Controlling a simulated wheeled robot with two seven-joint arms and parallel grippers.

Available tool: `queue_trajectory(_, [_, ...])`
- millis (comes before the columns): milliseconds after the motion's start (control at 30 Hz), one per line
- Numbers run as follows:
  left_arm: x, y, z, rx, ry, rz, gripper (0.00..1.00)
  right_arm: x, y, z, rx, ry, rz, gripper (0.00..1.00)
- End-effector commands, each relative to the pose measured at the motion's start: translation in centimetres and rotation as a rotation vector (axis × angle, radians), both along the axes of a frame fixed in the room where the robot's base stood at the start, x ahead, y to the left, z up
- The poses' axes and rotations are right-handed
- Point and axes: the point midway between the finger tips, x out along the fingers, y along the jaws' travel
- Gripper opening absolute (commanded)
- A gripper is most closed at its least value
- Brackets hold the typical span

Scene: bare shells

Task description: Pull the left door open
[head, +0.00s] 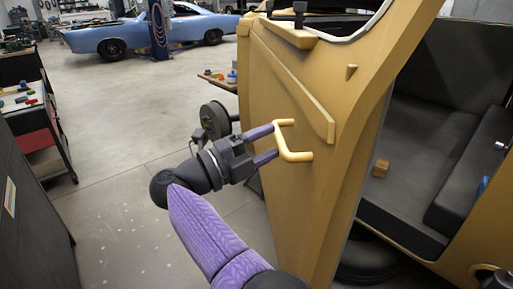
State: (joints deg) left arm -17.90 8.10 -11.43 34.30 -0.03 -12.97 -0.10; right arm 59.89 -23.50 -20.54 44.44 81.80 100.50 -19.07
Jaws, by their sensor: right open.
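The left door (285,90) is a tan-yellow vehicle panel that stands swung out from the body, with the dark cabin showing to its right. Its yellow handle (292,155) is a bent bar on the door's outer face. My right gripper (274,142) is at the handle, its two purple fingers apart, one near the upper end of the bar and one near the lower. Whether the fingers touch the bar is unclear. My left gripper is not in view.
Another yellow handle (485,268) is at the lower right. A dark cabinet (35,225) and a cart (35,130) stand left.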

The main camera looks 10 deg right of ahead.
Motion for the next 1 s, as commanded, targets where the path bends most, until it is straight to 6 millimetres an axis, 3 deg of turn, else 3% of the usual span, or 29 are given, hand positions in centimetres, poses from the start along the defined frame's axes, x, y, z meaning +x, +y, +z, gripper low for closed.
queue_trajectory(233, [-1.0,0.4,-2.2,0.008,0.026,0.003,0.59,-1.0,3.4,-1.1,-0.001,-0.002,0.001,0.58])
queue_trajectory(600, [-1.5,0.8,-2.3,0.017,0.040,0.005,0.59,-1.4,4.0,-0.8,-0.001,0.002,-0.002,0.58])
queue_trajectory(800, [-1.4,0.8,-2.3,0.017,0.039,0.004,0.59,-1.3,4.0,-0.8,-0.003,0.002,-0.001,0.18])
queue_trajectory(900, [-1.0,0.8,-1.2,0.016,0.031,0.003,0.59,-0.6,3.5,-1.0,-0.065,0.019,0.040,0.00])
queue_trajectory(1000, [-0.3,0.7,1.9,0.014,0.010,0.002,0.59,1.4,2.5,-2.8,-0.275,0.108,0.207,0.00])
